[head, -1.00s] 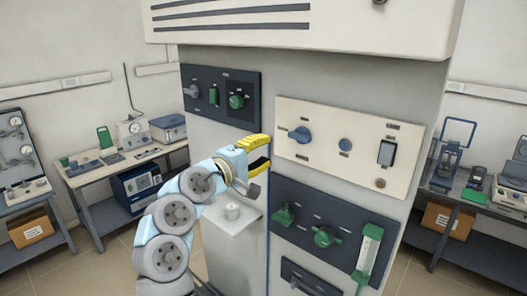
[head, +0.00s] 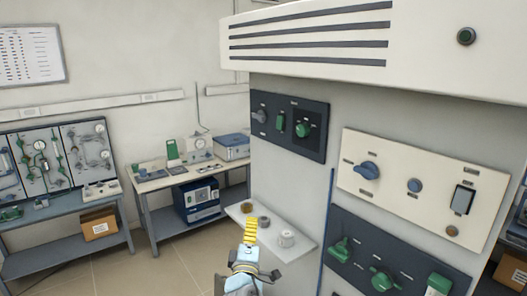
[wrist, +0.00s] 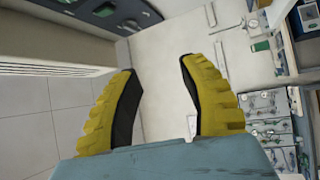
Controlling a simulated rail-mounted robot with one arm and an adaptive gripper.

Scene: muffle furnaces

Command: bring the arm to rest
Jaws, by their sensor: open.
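My gripper (head: 250,232) has yellow ribbed fingers and shows low in the middle of the head view, beside the small white shelf on the furnace housing. In the wrist view my gripper (wrist: 160,80) is open, its two fingers apart with nothing between them. In the head view part of my arm below it is cut off by the bottom edge.
The furnace housing carries a cream control panel (head: 420,190) and dark panels (head: 289,125). Benches with instruments (head: 178,182) stand behind. Floor (head: 165,262) shows clear left of the shelf.

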